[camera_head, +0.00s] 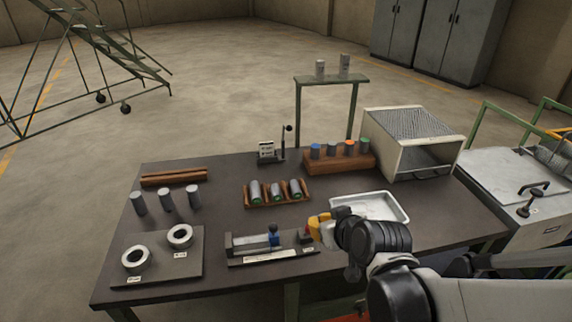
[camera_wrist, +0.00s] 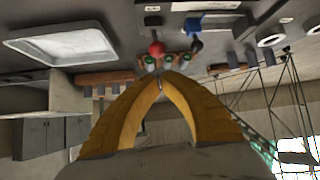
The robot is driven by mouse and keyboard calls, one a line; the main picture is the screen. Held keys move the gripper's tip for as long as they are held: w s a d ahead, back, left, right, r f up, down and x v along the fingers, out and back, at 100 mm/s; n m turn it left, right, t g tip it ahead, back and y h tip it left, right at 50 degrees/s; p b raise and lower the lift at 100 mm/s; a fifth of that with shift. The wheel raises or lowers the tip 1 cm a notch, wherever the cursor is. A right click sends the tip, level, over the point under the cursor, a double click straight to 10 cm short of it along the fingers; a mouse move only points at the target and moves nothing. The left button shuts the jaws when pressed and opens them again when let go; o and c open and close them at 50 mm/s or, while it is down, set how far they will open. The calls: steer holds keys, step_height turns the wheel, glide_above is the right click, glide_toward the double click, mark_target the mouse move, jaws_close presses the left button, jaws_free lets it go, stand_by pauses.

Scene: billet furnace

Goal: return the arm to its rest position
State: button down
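My gripper (camera_head: 318,228) has yellow fingers and hangs above the right front part of the dark table (camera_head: 215,215), left of the metal tray. In the wrist view, which shows the scene upside down, the two curved yellow fingers of my gripper (camera_wrist: 162,76) come together at their tips, with nothing visible held between them. My dark wrist and pale arm reach in from the lower right of the head view and cover part of the table's front edge.
A metal tray (camera_head: 390,206), a fixture with a blue part (camera_head: 273,237), a wooden rack of cylinders (camera_head: 277,203) and a second rack (camera_head: 340,163) lie near my gripper. A wire-topped box (camera_head: 408,140) stands behind the tray. A green-framed cart (camera_head: 512,188) stands right of the table.

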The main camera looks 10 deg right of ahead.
steer(key=s+r+m+g+h, duration=0.1)
steer(key=s+r, duration=0.4)
steer(key=s, duration=0.8)
steer(key=shift+d+r+m+g, duration=0.2)
steer(key=shift+d+m+g, duration=0.25)
steer(key=shift+g, duration=0.75)
